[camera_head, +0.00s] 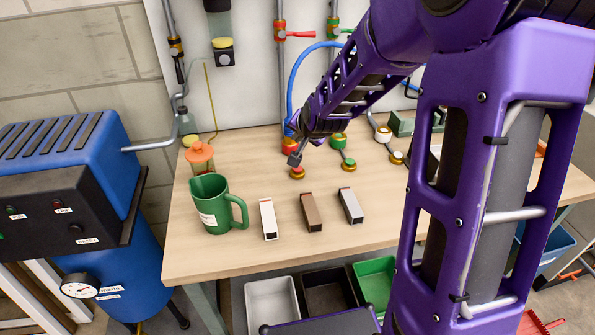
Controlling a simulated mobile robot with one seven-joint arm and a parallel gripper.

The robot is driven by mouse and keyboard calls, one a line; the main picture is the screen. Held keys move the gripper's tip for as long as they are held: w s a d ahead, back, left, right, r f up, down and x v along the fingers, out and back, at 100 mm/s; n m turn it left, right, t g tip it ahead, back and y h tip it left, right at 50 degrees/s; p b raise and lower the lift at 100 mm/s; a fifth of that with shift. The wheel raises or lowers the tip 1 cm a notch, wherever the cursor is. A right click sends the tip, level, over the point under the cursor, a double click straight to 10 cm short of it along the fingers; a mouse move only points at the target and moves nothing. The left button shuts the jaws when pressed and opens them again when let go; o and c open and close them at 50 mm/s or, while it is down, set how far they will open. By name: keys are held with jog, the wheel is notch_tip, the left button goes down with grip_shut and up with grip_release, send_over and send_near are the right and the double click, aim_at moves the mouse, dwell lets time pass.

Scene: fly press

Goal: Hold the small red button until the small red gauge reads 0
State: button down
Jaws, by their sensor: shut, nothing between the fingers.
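The small red button (297,172) sits on a brass base on the wooden table, nearest the front in the left pair of fittings. My gripper (295,160) is shut and empty, pointing down with its tip right over this button. I cannot tell whether the tip touches the button or presses it. A larger red fitting (289,146) stands just behind, partly covered by my wrist. I cannot make out a small red gauge; my arm hides part of the back of the table.
Green (348,164) and white (396,157) fittings stand to the right on the table (225,265). A green mug (212,205) and white (268,219), brown (311,212) and grey (350,205) blocks stand in front. A blue machine (70,150) with a dial (80,286) is left.

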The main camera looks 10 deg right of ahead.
aim_at(298, 171)
notch_tip(298, 171, down, 7)
jog(key=b, duration=0.5)
jog(key=shift+f, duration=0.1)
dwell(1.7)
jog(key=shift+f+b, duration=0.35)
jog(key=shift+f+b, duration=0.4)
jog(key=shift+f, duration=0.1)
dwell(4.5)
